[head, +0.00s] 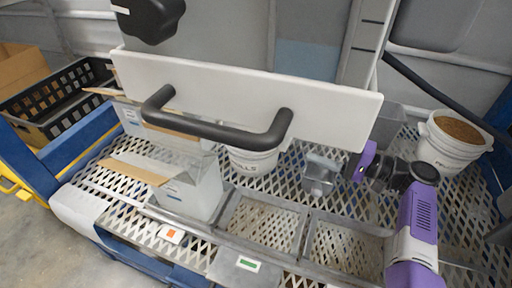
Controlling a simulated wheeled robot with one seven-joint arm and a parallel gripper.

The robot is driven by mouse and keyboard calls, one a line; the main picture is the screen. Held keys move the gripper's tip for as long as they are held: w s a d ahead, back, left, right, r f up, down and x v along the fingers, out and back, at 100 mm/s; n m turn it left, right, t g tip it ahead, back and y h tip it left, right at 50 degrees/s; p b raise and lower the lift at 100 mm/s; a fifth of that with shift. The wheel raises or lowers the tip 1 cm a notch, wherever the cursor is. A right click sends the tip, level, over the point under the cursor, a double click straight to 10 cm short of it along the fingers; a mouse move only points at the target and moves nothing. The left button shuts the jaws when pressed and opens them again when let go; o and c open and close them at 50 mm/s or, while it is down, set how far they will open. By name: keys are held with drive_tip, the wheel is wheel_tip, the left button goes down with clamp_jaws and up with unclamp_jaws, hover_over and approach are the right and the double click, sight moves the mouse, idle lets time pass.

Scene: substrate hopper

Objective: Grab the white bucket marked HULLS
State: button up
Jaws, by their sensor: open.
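A white bucket (253,162) stands on the metal grating in the middle. Dark letters on it end in "LLS"; its upper part is hidden behind a white panel. A second white bucket (440,152), filled with brown grainy material, stands at the far right; I see no readable label on it. My gripper (355,166) is at the end of my purple and black arm, right of the lettered bucket and clearly apart from it. It is open and holds nothing that I can see. Its fingertips are small and partly hard to make out.
The white panel (228,88) with a black handle (215,130) overhangs the grating (268,215). A clear box (192,190) stands left of the lettered bucket. A small grey metal container (320,172) stands between that bucket and my gripper. A black crate (60,95) is at left.

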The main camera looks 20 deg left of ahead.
drive_tip(key=w+a+b, duration=0.1)
drive_tip(key=a+b, duration=0.2)
drive_tip(key=a, duration=0.4)
drive_tip(key=shift+w+a+f, duration=0.2)
drive_tip(key=shift+a+f, duration=0.1)
drive_tip(key=shift+a, duration=0.05)
clamp_jaws()
